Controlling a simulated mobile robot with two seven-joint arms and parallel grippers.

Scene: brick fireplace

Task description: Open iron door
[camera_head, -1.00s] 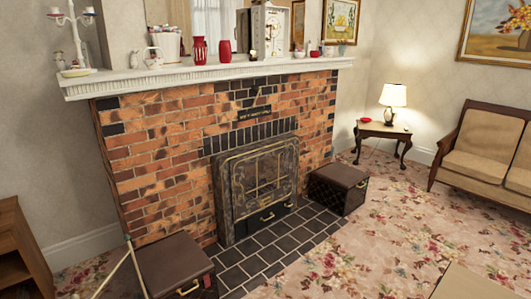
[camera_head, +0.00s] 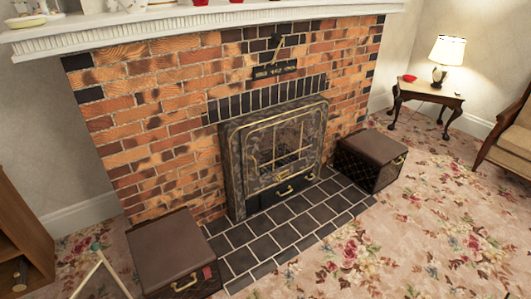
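The iron door (camera_head: 279,153) is a dark, ornate panel with gold-coloured trim, set in the front of the brick fireplace (camera_head: 160,120). It looks shut. Below it is a black lower panel (camera_head: 268,198) with small brass handles. Neither of my grippers shows in the head view.
A dark tile hearth (camera_head: 290,229) lies before the fireplace. A brown box (camera_head: 172,250) stands at its left end and another brown box (camera_head: 370,158) at its right. A white mantel (camera_head: 200,20) juts out above. Floral carpet (camera_head: 400,245) at front right is clear.

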